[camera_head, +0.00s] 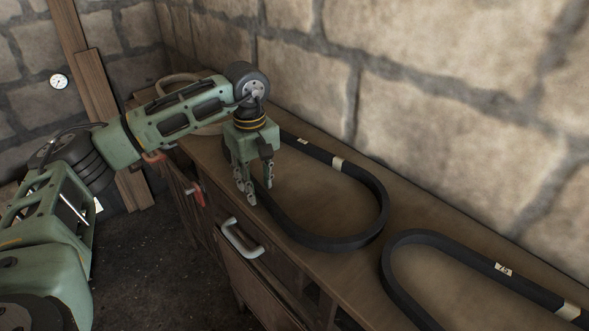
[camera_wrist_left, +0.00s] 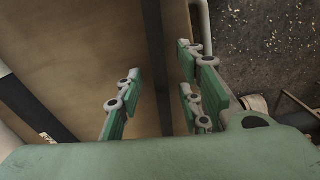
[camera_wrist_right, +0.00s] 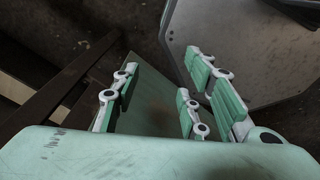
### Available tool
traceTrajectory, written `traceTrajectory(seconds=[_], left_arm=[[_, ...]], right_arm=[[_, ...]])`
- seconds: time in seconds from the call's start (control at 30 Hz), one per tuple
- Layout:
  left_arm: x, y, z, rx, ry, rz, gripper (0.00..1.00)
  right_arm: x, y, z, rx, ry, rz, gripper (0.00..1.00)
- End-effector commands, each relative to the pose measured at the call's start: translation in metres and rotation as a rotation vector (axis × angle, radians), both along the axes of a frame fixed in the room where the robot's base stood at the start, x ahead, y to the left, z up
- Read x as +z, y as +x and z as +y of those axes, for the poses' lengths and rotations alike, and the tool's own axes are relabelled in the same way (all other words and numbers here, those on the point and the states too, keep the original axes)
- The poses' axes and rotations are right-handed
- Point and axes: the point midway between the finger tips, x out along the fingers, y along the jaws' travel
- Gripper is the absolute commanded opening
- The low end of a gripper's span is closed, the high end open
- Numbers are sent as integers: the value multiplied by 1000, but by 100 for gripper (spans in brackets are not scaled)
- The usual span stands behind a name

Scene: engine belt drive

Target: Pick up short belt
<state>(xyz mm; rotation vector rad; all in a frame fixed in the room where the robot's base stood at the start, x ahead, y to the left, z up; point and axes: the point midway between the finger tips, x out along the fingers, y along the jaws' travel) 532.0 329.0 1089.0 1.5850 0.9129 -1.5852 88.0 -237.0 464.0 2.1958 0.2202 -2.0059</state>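A black looped belt (camera_head: 384,215) with a pale label lies on the wooden bench, near the wall. A second black belt (camera_head: 402,240) with a pale label lies to its right and runs out of the frame. I cannot tell from the labels which is the short one. My left gripper (camera_head: 255,192) points down at the front strand of the first belt. In the left wrist view its fingers (camera_wrist_left: 158,100) are apart, with the black strand (camera_wrist_left: 157,65) showing between them, not gripped. My right gripper (camera_wrist_right: 160,100) is open and empty, outside the head view.
The narrow bench (camera_head: 310,190) runs along a stone wall (camera_head: 430,80). A drawer with a metal handle (camera_head: 240,240) and a red handle (camera_head: 197,194) are on its front. A pale round object (camera_head: 180,85) stands at its far end.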

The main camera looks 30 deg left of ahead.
Motion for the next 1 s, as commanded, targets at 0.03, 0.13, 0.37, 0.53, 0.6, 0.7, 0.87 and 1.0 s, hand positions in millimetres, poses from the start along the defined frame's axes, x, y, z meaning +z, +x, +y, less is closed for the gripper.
traceTrajectory(seconds=[0.03, 0.13, 0.37, 0.53, 0.6, 0.7, 0.87, 1.0], left_arm=[[-1, 0, 0, 0, 0, 0, 34], [-1, 0, 0, 0, 0, 0, 34], [-1, 0, 0, 0, 0, 0, 18], [0, 0, 0, 0, 0, 0, 3], [0, 0, 0, 0, 0, 0, 0], [0, 0, 0, 0, 0, 0, 0], [0, 0, 0, 0, 0, 0, 0], [1, 0, 0, 0, -1, -2, 0]], right_arm=[[0, 2, 0, 0, 0, -3, 40], [0, 3, 0, -1, 0, -5, 40], [0, 3, 0, -1, 0, -4, 40], [0, 2, 0, -2, 0, -3, 40], [0, 2, 0, -2, 0, -3, 40], [0, 2, 1, -2, 1, -2, 40], [0, 1, 3, -4, 3, -2, 40], [0, 1, 4, -4, 5, -1, 40]])
